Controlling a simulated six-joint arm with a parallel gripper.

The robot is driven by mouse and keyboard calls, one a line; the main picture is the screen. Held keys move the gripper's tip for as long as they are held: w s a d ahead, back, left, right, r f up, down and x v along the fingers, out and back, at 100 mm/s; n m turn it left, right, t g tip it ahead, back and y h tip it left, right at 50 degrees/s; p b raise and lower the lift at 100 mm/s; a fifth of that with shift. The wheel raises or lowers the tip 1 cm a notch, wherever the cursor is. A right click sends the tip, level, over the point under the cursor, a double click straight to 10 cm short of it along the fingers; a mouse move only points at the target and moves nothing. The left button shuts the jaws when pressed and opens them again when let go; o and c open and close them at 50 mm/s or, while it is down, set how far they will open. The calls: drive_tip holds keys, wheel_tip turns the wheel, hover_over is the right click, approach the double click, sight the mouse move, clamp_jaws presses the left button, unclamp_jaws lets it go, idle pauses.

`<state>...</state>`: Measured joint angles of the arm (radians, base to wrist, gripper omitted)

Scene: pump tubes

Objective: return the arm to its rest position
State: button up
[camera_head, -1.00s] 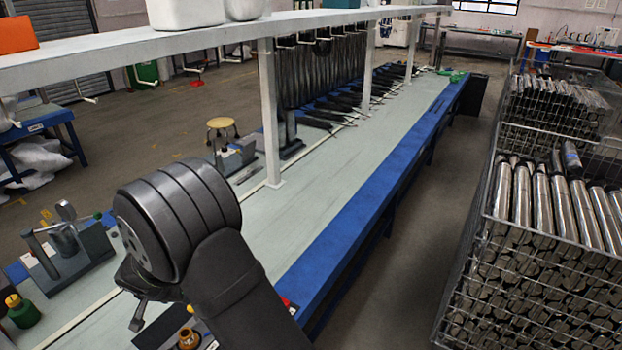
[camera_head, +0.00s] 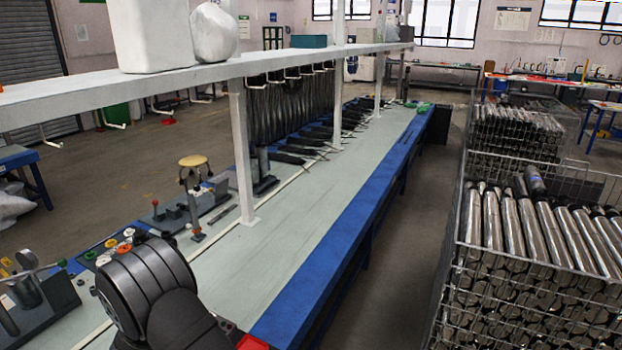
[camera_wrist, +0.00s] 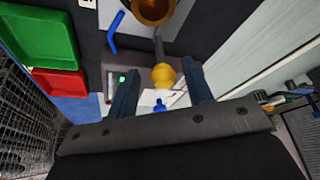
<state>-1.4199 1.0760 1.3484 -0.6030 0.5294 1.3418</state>
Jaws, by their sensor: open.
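My gripper (camera_wrist: 160,84) shows in the wrist view with its two dark fingers apart and nothing visibly clamped between them. A yellow fitting (camera_wrist: 163,76) with a grey stem shows in the gap between the fingers; its distance from them is hard to tell. In the head view, my dark rounded arm joint is at the lower left, over the near end of the workbench (camera_head: 290,240). The gripper jaws are not visible in that view.
The wrist view shows a green bin (camera_wrist: 38,35), a red bin (camera_wrist: 58,83), a brass-coloured cup (camera_wrist: 153,10) and a blue hex key (camera_wrist: 115,32). In the head view, a white overhead shelf (camera_head: 290,62) runs above the bench. A wire crate (camera_head: 540,262) of metal tubes stands right, across an aisle.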

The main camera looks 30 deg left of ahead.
drive_tip(key=shift+x, duration=2.4)
drive_tip(key=shift+r, duration=0.1)
drive_tip(key=v, duration=1.8)
drive_tip(key=x, duration=1.8)
drive_tip(key=shift+d, duration=0.1)
drive_tip(key=shift+a, duration=0.25)
drive_tip(key=shift+a+n, duration=0.45)
drive_tip(key=shift+n, duration=0.15)
